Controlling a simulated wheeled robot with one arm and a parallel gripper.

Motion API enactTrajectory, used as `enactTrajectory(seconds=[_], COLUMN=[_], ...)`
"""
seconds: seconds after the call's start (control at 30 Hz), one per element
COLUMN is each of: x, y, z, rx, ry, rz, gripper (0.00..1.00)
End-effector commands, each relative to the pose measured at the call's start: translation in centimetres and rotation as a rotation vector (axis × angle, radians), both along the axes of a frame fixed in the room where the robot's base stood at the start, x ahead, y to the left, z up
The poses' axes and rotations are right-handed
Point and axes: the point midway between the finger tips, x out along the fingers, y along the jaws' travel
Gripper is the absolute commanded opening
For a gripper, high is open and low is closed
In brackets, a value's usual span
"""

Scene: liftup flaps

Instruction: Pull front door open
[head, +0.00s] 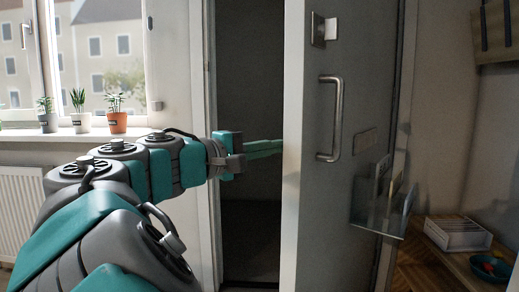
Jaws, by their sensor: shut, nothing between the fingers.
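The front door (365,190) is a grey panel on the right with a pale edge facing me, and it stands partly open. A dark gap (248,100) shows between the door edge and the white frame on the left. A metal bar handle (337,118) is on the door's face, with a lock plate (319,30) above it. My arm reaches in from the lower left. My gripper (280,147) is shut and empty, pointing right into the gap by the door's edge. The tips meet the edge in the picture; I cannot tell whether they touch it. My gripper is apart from the handle.
A clear holder (383,208) sticks out from the door's lower face. A low bench (440,255) with a white box (458,233) and a blue bowl (491,267) is at right. Potted plants stand on the windowsill (75,134) at left, above a radiator (20,210).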

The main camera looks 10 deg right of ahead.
Motion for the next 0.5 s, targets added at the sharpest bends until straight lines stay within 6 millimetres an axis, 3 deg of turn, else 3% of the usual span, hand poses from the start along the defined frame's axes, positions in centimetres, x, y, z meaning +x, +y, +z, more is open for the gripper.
enactTrajectory(seconds=[0.5], x=[-0.87], y=[-0.59], z=[-0.19], rx=[0.004], ry=[-0.002], rz=[0.007], gripper=[0.0])
